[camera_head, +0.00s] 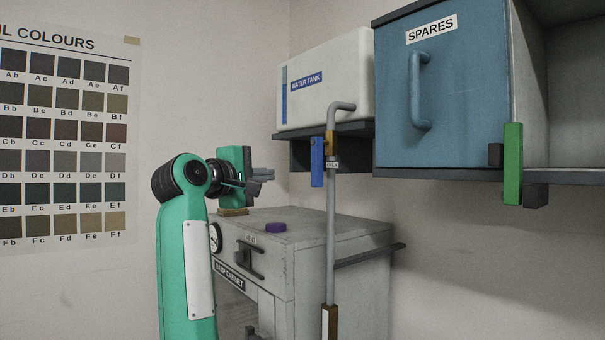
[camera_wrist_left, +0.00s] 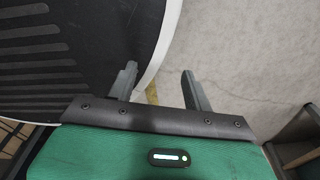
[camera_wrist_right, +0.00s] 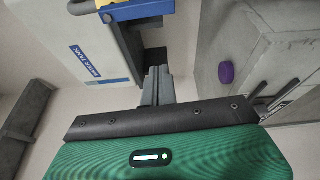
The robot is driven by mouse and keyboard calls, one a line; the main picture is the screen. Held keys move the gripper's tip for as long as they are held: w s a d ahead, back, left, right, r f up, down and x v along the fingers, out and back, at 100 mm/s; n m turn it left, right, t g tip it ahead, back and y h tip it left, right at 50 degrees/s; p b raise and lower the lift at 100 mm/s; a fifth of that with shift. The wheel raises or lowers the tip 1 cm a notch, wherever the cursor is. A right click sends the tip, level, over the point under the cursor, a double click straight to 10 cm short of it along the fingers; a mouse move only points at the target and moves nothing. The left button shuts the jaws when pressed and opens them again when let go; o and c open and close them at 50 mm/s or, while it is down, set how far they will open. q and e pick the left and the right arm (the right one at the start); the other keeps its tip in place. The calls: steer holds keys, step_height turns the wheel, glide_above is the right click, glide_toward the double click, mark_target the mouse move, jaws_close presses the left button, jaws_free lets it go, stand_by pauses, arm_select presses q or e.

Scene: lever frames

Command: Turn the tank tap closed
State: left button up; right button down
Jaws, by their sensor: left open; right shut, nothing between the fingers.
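The tank tap has a blue lever (camera_head: 317,161) hanging straight down beside a brass valve body (camera_head: 331,144) on the grey pipe (camera_head: 331,220), under the white water tank (camera_head: 340,75). A small label by it seems to read OPEN. The blue lever (camera_wrist_right: 88,6) is cut by the top edge in the right wrist view. My right gripper (camera_head: 265,180) is shut and empty, left of the lever and apart from it, above the pump cabinet; its closed fingers (camera_wrist_right: 157,85) show in the right wrist view. My left gripper (camera_wrist_left: 157,85) is open and empty, seen only in its wrist view.
A colour chart (camera_head: 65,135) hangs left.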

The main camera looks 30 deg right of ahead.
mark_target(317, 162)
arm_select(q)
steer(key=shift+s+a+r+p, duration=0.1)
steer(key=shift+s+r+p, duration=0.6)
steer(key=shift+s+p, duration=0.35)
steer(key=shift+s+a+r+p, duration=0.1)
steer(key=shift+s+r+p, duration=0.6)
steer(key=shift+p, duration=0.5)
arm_select(e)
steer(key=d, duration=0.9)
steer(key=shift+s+d+r, duration=0.25)
